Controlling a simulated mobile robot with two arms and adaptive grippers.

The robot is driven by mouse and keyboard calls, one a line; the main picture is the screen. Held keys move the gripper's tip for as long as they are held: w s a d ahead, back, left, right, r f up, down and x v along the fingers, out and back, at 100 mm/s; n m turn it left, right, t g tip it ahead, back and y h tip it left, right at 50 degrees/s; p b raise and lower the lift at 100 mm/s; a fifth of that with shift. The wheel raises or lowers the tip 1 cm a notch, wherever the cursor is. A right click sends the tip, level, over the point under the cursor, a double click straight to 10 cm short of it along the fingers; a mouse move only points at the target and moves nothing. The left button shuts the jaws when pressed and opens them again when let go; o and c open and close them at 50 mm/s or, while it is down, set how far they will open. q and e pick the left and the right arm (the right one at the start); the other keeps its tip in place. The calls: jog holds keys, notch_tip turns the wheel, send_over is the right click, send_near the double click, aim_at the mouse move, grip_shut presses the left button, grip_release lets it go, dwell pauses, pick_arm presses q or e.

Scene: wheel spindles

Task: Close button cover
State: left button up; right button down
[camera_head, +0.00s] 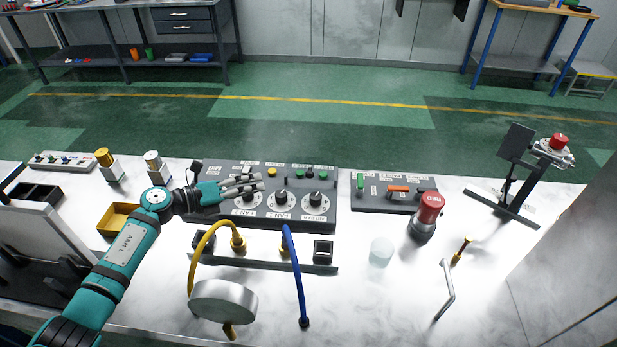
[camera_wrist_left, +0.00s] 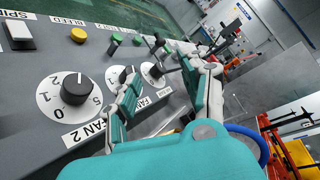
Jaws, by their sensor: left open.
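My left gripper (camera_head: 246,187) reaches in from the left over the dark control panel (camera_head: 327,210), its fingers above the left dial. The gripper is open and empty; it also shows in the wrist view (camera_wrist_left: 163,92), fingers apart over the dials. A small dark upright piece (camera_head: 196,167) stands at the panel's back left corner, left of the gripper; I cannot tell if it is the button cover. In the wrist view a white square button (camera_wrist_left: 18,31) shows bare at the upper left, beside a yellow button (camera_wrist_left: 78,35). My right gripper is not in view.
A yellow hose (camera_head: 192,265) and a blue hose (camera_head: 297,275) rise in front of the panel. A red button (camera_head: 431,207) on a dark cylinder and a pale translucent round piece (camera_head: 381,251) stand to the right. A stand (camera_head: 517,190) is at far right.

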aim_at(307, 176)
pick_arm(q)
jog(key=b+x, duration=0.5)
jog(key=x, duration=1)
jog(key=shift+f, duration=0.15)
jog(key=shift+c, duration=0.3)
grip_shut()
